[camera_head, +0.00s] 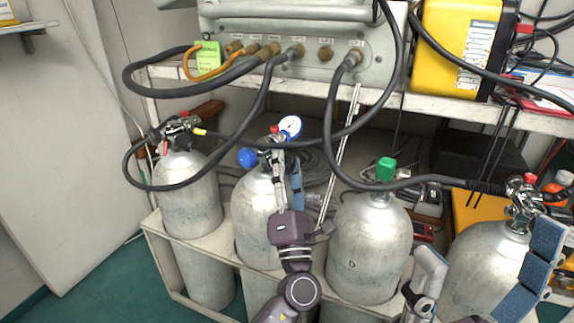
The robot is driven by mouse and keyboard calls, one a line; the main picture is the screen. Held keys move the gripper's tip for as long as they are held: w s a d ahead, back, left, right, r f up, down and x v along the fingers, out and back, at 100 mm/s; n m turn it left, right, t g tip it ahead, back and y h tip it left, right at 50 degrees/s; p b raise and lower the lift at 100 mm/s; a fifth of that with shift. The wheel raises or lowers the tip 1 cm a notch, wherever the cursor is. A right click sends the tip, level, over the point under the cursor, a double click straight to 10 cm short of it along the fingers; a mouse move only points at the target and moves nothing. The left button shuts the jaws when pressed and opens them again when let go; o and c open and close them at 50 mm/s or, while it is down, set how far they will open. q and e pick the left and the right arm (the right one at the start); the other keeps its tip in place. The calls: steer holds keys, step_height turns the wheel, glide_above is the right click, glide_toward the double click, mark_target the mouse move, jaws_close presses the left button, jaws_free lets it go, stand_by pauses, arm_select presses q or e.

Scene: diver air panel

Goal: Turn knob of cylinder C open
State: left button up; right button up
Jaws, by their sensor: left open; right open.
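Several silver cylinders stand in a row. The second from the left (250,218) has a valve with a blue knob (247,158) on its left and a white-faced gauge (290,127) above. A mark like a D shows on the third cylinder (370,240), which has a green cap (386,170); I see no letter C. My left gripper (287,162) is open in front of the second cylinder, its fingers pointing up just below the gauge; contact with the valve cannot be told. My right gripper (488,248) is open at lower right, in front of the rightmost cylinder (478,262).
The leftmost cylinder (190,200) and the rightmost one have black hoses at their valves. Hoses loop from the grey panel (310,45) across the space above the cylinders. A pale rack (160,245) holds the cylinders. A yellow case (445,50) sits on the shelf.

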arm_select(q)
steer(key=shift+s, duration=0.1)
steer(key=v, duration=1.2)
